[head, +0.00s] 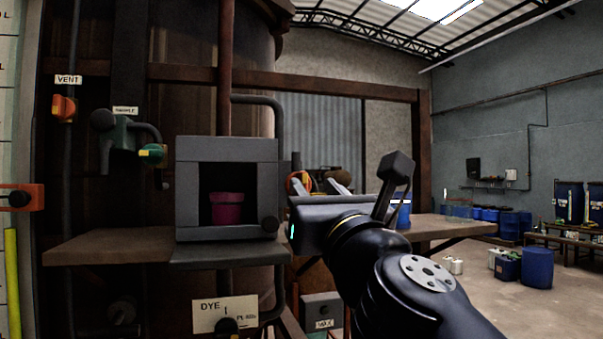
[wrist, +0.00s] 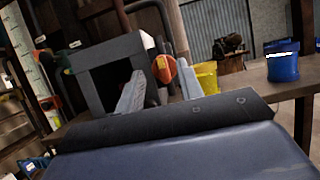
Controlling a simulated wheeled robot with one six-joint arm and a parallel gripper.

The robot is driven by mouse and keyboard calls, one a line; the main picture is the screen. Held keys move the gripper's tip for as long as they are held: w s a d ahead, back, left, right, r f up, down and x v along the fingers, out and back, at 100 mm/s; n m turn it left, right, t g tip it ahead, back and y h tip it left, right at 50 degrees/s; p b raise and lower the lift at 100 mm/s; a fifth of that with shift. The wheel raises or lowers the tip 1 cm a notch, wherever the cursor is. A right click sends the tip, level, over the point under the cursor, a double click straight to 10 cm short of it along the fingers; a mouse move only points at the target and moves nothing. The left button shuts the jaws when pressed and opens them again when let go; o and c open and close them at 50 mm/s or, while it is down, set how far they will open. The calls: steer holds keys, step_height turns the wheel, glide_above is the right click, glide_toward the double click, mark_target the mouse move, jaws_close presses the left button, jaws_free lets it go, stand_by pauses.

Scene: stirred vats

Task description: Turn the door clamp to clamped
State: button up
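A grey box (head: 227,148) with an open front stands on the shelf, a magenta pot (head: 227,208) inside it. An orange rounded part with a yellow mark (wrist: 163,68) shows beside the box in the wrist view. I cannot tell which of these parts is the door clamp, or how it is set. My gripper (head: 316,185) is right of the box. Its two pale fingers are apart with nothing held; in the wrist view (wrist: 160,75) the orange part appears between and beyond them. Contact cannot be told.
A wooden shelf (head: 110,246) runs left of the box, and a table (head: 440,228) extends right. A vent valve (head: 64,108) and a green-handled valve (head: 151,153) hang at left. A yellow bucket (wrist: 207,75) and blue container (wrist: 283,66) stand behind my gripper.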

mark_target(305, 176)
steer(key=p+x, duration=0.1)
steer(key=x, duration=0.5)
steer(key=shift+w+a, duration=0.1)
steer(key=shift+w, duration=0.25)
jaws_close()
